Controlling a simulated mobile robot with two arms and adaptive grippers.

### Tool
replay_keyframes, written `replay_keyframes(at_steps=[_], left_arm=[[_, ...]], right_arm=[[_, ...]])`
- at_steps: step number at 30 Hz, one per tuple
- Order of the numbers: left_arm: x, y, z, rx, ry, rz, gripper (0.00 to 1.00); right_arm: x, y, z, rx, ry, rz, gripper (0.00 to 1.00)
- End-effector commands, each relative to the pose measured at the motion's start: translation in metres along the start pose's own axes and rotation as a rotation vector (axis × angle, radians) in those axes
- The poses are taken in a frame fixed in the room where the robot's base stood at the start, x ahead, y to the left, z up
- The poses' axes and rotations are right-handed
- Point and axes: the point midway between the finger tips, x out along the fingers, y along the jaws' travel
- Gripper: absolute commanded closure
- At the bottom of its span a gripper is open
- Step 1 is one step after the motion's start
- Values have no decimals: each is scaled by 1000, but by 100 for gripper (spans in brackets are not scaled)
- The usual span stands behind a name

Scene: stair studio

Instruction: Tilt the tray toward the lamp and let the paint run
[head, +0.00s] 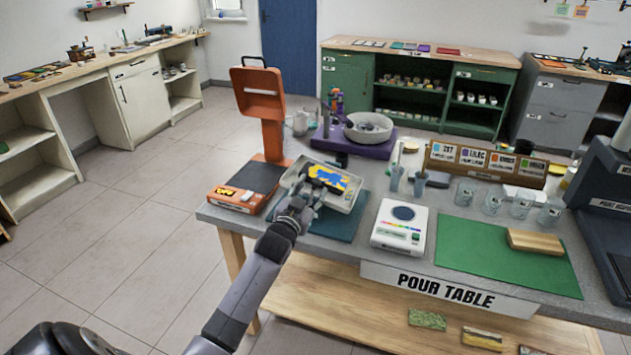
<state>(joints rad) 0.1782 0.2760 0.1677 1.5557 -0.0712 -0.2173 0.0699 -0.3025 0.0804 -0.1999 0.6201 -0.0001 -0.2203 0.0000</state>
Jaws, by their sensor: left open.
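The tray (350,203) is pale grey and shallow, with yellow and blue paint (337,178) in it. It sits on a dark teal mat (340,227) near the table's left front part and looks about level. My left gripper (316,184) is open at the tray's left front side, with its fingers over or against the rim; I cannot tell whether they touch. The gripper hides part of the tray and paint. An orange lamp-like stand (270,132) with a wide framed head rises just behind and left of the tray. My right gripper is not in view.
A bowl (369,128) on a purple stand is behind. Several glass cups stand at right.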

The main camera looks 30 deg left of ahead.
Motion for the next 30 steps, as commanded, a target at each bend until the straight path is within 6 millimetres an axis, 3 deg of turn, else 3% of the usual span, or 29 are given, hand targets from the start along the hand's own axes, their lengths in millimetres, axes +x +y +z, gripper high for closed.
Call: replay_keyframes(at_steps=[3,9,20,30], left_arm=[[19,-1,-1,1,1,-1,56],[35,0,-1,1,1,0,56],[38,0,0,1,0,0,56],[38,0,0,1,0,0,79]], right_arm=[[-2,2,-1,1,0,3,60],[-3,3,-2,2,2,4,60],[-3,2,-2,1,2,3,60],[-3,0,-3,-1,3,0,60]])
